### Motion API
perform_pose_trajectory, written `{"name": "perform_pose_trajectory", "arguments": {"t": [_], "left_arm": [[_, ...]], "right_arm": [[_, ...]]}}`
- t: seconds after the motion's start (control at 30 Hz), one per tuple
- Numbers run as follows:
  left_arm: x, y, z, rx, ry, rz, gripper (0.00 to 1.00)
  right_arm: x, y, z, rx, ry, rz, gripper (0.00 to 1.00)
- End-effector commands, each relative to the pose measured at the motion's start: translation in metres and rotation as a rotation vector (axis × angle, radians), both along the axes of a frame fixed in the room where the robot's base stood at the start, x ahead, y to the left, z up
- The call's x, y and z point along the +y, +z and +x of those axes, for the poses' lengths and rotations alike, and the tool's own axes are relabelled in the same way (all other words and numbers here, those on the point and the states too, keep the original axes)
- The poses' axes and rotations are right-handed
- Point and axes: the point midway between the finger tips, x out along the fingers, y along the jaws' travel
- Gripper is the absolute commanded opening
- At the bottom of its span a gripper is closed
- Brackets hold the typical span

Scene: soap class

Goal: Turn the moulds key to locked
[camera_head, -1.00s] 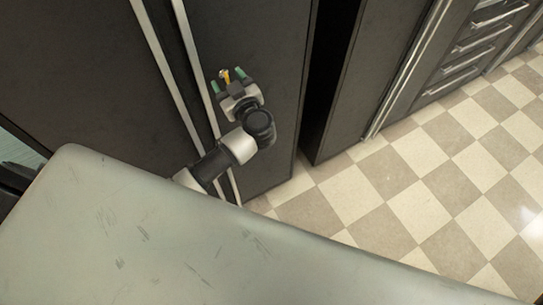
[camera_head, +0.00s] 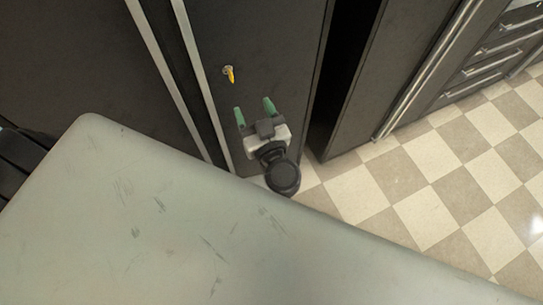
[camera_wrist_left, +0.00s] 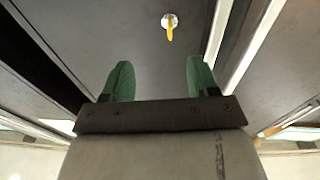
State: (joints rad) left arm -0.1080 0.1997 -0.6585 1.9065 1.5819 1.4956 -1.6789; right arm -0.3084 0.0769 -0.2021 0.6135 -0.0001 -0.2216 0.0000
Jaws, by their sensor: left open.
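The key (camera_head: 230,75) is small and yellow and sits in a round metal lock on the dark cabinet door (camera_head: 270,50). It also shows in the left wrist view (camera_wrist_left: 170,32), hanging down from the lock, beyond the fingertips. My left gripper (camera_head: 254,106) has green fingers, is open and empty, and is apart from the key, below it in the head view. In the left wrist view the two fingers (camera_wrist_left: 160,78) stand wide apart with nothing between them. No label can be read at the lock. My right gripper is not in view.
Long pale vertical handles (camera_head: 200,80) run beside the lock. A grey-green worn surface (camera_head: 140,220) fills the lower left foreground. More dark cabinets with drawers (camera_head: 490,60) stand to the right. The checkered floor (camera_head: 420,190) there is clear.

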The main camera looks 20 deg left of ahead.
Motion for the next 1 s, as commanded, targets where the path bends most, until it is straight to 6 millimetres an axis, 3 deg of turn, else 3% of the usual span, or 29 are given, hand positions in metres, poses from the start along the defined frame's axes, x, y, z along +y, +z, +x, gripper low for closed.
{"name": "perform_pose_trajectory", "arguments": {"t": [0.17, 0.43, 1.0], "left_arm": [[-0.007, -0.032, 0.019, -0.084, -0.153, 0.117, 0.60], [-0.022, -0.082, 0.033, -0.085, -0.378, 0.199, 0.60], [-0.039, -0.191, 0.026, 0.111, -0.713, 0.202, 0.60]], "right_arm": [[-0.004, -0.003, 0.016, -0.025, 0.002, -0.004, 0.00], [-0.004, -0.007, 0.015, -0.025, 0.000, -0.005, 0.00], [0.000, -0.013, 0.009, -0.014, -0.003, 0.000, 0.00]]}}
